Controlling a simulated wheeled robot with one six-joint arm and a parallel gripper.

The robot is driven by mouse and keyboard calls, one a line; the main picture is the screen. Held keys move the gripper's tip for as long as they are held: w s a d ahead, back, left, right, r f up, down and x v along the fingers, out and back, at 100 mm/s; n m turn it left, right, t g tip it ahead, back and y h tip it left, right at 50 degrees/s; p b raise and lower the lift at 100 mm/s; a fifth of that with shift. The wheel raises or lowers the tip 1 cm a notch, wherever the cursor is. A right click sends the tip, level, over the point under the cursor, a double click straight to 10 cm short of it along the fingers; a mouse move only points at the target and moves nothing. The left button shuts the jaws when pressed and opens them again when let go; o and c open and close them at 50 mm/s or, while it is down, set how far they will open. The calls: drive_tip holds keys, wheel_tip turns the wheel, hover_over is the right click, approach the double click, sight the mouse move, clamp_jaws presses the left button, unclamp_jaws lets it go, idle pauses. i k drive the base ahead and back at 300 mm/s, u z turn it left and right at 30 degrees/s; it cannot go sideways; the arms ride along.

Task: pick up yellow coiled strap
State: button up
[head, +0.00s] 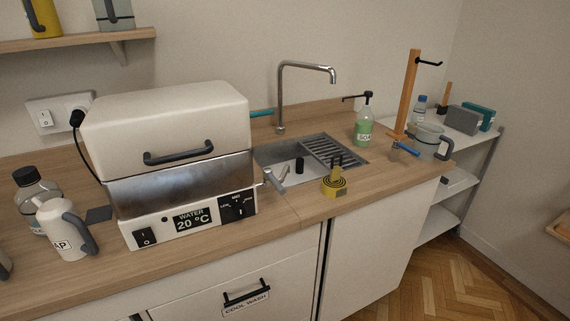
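The yellow coiled strap (334,186) sits on the wooden counter at its front edge, just in front of the sink. It is wound in a flat spiral, with the coil facing the front. A dark upright piece with prongs rises at its top; I cannot tell whether it is part of the strap. My gripper is not in view, and nothing visibly holds the strap.
A green soap bottle (364,125) and wooden stand (409,95) are to the right.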

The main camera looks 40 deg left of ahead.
sight(334, 186)
drive_tip(key=u, duration=0.6)
drive_tip(key=i, duration=1.2)
drive_tip(key=u, duration=0.55)
